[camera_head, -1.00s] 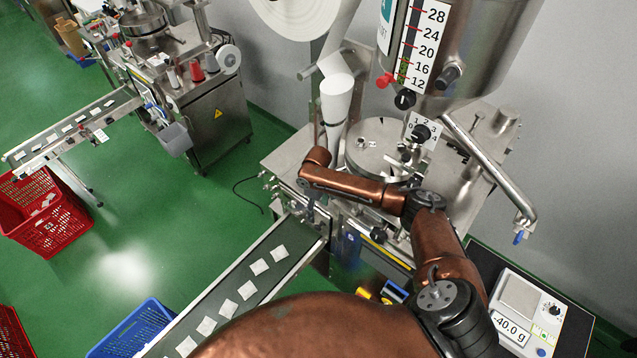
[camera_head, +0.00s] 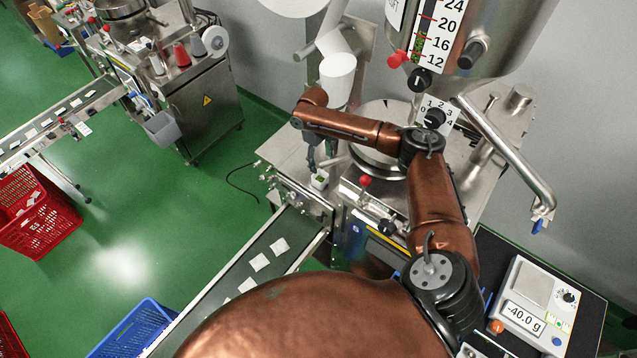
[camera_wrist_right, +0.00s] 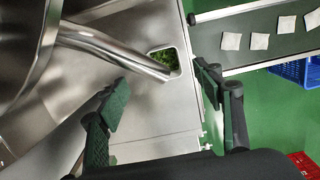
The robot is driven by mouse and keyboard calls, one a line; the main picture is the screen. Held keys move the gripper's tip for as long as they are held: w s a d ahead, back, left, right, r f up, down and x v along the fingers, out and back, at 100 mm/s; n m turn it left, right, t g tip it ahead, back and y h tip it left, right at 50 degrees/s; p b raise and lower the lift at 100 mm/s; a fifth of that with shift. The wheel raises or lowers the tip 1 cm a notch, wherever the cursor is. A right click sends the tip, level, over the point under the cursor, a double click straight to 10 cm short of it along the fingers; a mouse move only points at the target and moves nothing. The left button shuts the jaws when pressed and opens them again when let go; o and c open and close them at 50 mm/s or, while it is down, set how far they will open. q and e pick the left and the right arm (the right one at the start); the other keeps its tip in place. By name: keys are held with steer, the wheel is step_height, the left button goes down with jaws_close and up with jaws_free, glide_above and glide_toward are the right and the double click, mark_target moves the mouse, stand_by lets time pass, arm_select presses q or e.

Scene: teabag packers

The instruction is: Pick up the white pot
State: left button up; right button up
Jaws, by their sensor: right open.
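The white pot (camera_head: 320,180) is a small square cup with green content, standing on the machine's steel top near its front-left edge. In the right wrist view the pot (camera_wrist_right: 178,68) sits under the end of a slanted steel tube, which covers part of it. The pot lies ahead, nearer the right finger. My left gripper is not in view.
A conveyor (camera_head: 250,270) with teabags runs from the machine to lower left. The hopper (camera_head: 510,35) and a slanted steel pipe (camera_head: 505,150) stand right of my arm. A red-knobbed lever (camera_head: 365,182) is near the pot. A scale (camera_head: 530,300) lies at lower right.

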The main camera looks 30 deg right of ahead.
mark_target(322, 168)
steer(key=shift+w+f+b, duration=0.1)
steer(key=shift+f+b, duration=0.35)
steer(key=shift+f, duration=0.35)
steer(key=shift+d+f+b, duration=0.1)
steer(key=shift+f+b, duration=0.5)
steer(key=shift+b, duration=0.1)
steer(key=shift+f, duration=0.95)
steer(key=shift+f+p, duration=0.3)
steer(key=shift+f, duration=0.45)
steer(key=f, duration=0.1)
steer(key=f+p, duration=0.1)
steer(key=f, duration=0.1)
steer(key=shift+a+f, duration=0.25)
steer(key=shift+a, duration=0.1)
steer(key=shift+s+f, duration=0.2)
steer(key=shift+f, duration=0.35)
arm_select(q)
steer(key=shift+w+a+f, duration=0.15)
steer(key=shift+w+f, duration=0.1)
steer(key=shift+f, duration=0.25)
